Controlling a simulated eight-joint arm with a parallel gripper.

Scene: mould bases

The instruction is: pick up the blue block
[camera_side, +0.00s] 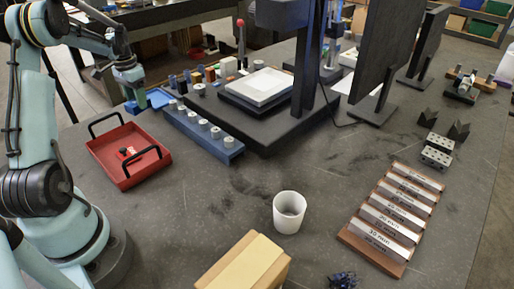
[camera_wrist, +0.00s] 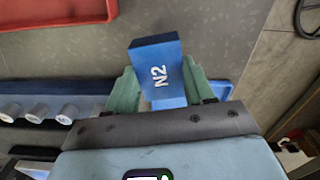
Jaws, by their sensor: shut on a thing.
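A blue block (camera_wrist: 150,58) marked "N2" in white sits between the two green fingers of my gripper (camera_wrist: 162,82) in the wrist view. The fingers are shut on its sides, and its marked face looks toward the camera. The block is small there and hard to tell from the tray. Whether the block is clear of the surface below cannot be told.
A red tray (camera_side: 112,160) with black handles stands in front of my gripper. A blue rail (camera_side: 225,150) with several grey pegs lies to the right, before a dark machine base. A white cup (camera_side: 289,212) and a wooden rack (camera_side: 350,240) stand farther right.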

